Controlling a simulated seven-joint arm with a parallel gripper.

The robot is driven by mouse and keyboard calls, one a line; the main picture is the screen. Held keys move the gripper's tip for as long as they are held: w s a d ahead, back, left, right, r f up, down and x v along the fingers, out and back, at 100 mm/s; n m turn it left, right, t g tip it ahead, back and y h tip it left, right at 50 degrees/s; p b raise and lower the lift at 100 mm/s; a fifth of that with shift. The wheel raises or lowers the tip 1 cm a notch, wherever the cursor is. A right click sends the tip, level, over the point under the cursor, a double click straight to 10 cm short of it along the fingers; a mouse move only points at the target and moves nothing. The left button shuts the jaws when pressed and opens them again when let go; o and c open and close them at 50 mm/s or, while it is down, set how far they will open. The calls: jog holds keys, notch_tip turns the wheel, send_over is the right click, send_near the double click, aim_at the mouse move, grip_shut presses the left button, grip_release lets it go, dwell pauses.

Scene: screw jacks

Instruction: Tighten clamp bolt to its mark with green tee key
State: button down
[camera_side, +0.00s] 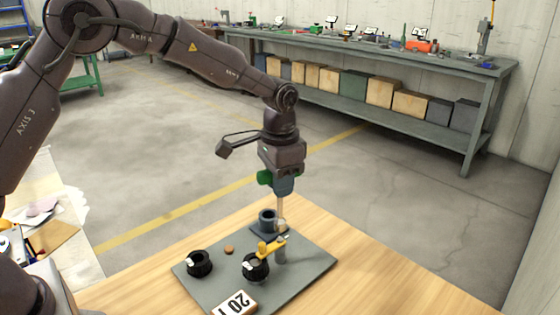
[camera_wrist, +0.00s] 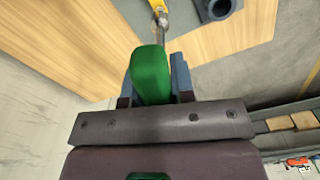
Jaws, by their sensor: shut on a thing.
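My gripper (camera_side: 284,189) points down over the grey plate and is shut on the green tee key (camera_side: 265,177). The key's green handle (camera_wrist: 150,75) sits between the fingers in the wrist view. Its thin shaft (camera_side: 281,207) runs straight down beside the dark hollow cylinder (camera_side: 268,219). The shaft's lower end meets the area by the yellow part (camera_side: 270,246) and a short grey post (camera_side: 280,255). The clamp bolt and its mark are too small or hidden to make out. I cannot tell whether the key tip is seated.
The grey plate (camera_side: 318,262) lies on the wooden table (camera_side: 380,275). Two black ribbed knobs (camera_side: 199,263) with white marks, a small brown disc (camera_side: 229,250) and a numbered card (camera_side: 235,302) are on it. The table right of the plate is clear. A workbench (camera_side: 370,55) stands far behind.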

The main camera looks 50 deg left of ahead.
notch_tip(320, 180, down, 2)
jog(key=shift+f, duration=0.1)
jog(key=shift+n, duration=0.8)
jog(key=n, duration=0.3)
jog(key=shift+r, duration=0.2)
jog(key=n, duration=0.5)
jog(key=shift+f, duration=0.8)
